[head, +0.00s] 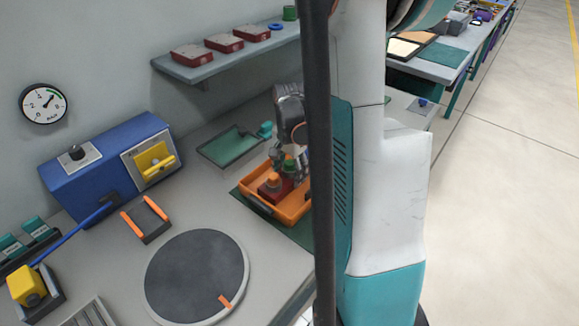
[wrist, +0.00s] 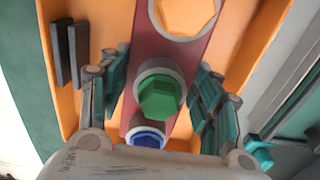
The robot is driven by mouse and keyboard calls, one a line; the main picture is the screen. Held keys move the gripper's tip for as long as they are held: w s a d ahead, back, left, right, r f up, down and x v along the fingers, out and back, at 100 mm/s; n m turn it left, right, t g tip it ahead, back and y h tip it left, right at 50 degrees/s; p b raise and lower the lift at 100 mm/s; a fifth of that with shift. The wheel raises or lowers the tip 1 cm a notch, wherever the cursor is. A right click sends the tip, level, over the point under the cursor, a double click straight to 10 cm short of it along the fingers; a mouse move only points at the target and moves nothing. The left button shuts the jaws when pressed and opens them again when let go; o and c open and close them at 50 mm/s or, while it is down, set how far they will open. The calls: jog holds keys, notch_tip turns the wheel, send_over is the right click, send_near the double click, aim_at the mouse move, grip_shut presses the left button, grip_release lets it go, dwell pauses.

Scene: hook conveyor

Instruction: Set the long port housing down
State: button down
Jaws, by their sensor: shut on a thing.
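The long port housing (head: 268,192) is a dark red block with capped ports in a row. In the wrist view the fingers of my gripper (wrist: 160,97) flank the green cap. The housing is inside the bin's outline; whether it touches the bin floor cannot be told. My arm and a dark post hide the bin's right side.
The bin sits on a green mat (head: 240,196). A grey turntable (head: 197,276), an orange-tipped fork holder (head: 146,220) and a blue box (head: 108,165) stand to the left. A green tray (head: 231,147) lies behind. A shelf (head: 228,56) with several red housings hangs above.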

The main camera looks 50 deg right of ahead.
jog(key=shift+f, duration=0.1)
jog(key=c, duration=0.5)
grip_release()
notch_tip(320, 180, up, 12)
jog(key=p, duration=0.4)
jog(key=shift+r, duration=0.2)
